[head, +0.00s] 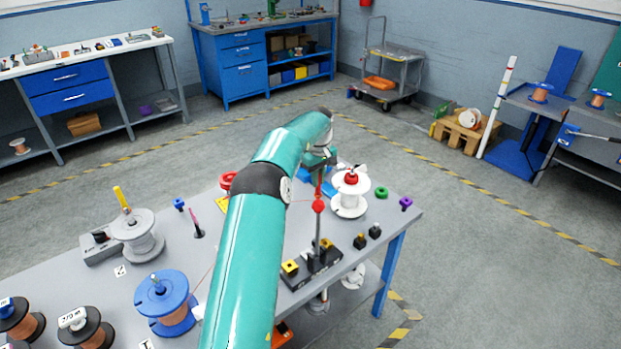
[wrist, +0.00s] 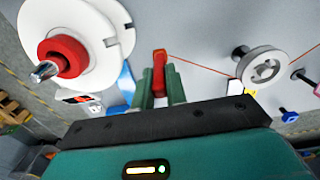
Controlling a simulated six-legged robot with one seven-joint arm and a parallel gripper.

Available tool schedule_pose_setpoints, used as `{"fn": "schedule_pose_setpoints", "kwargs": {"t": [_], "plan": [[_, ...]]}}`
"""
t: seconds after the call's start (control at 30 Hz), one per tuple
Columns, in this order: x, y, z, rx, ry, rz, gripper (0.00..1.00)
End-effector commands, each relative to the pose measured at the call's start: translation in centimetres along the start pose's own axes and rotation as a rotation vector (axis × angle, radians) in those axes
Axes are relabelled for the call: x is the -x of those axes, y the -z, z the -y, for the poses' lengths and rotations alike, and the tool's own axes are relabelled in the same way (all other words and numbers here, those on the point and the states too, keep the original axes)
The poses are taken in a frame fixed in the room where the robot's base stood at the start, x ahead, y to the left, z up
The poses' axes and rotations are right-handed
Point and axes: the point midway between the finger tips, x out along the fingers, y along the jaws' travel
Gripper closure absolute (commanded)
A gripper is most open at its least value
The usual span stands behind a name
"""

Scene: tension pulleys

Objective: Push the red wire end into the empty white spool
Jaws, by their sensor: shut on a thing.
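My gripper (wrist: 158,76) is shut on the red wire end (wrist: 159,62), a small red block between its two green fingers in the wrist view. A thin red wire (wrist: 205,67) runs from it to the right, towards a pale wheel (wrist: 262,68). The empty white spool (wrist: 112,18) with a red hub cap (wrist: 62,57) and metal shaft is at upper left, apart from the fingers. In the head view the white spool (head: 349,203) stands at the right part of the table, just right of my gripper. My arm hides part of the table there.
A post with a red ball (head: 318,206) stands close to my gripper. A grey-white spool (head: 137,240), a blue spool (head: 163,296) and dark copper spools (head: 85,328) stand at left. A green ring (head: 381,192) and purple piece (head: 406,203) lie right of the white spool.

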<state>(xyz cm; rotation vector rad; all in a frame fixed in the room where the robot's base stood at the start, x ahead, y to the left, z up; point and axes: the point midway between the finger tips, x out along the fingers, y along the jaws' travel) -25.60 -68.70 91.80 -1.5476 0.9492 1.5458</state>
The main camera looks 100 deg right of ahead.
Motion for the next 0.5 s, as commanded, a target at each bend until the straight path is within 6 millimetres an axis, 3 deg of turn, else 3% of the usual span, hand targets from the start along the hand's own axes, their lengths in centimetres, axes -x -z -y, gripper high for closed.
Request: {"fn": "schedule_pose_setpoints", "kwargs": {"t": [0.2,0.5], "plan": [[0.0,-1.2,-1.4,-0.001,-0.001,0.0,1.0],[0.0,-1.3,-1.5,0.001,-0.001,0.0,1.0]]}}
